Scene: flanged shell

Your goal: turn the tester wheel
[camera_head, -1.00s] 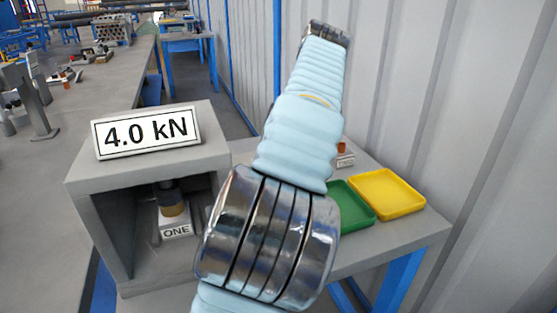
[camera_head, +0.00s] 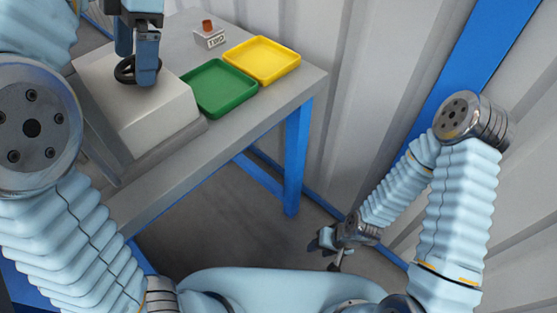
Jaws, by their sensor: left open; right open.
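The tester wheel appears as a small black ring (camera_head: 124,73) on top of a pale box-shaped tester (camera_head: 150,115). My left gripper (camera_head: 137,70) points down at the wheel, its two dark blue fingers apart. One finger hides part of the ring; I cannot tell whether the fingers touch it. My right gripper (camera_head: 335,243) hangs low at the right, beside the bench and well away from the tester. It is open and small in view.
A green tray (camera_head: 222,111) and a yellow tray (camera_head: 290,67) lie on the grey bench (camera_head: 240,125), right of the tester. A small labelled block (camera_head: 210,41) with a brown top stands behind them. The corrugated wall (camera_head: 370,70) is close on the right.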

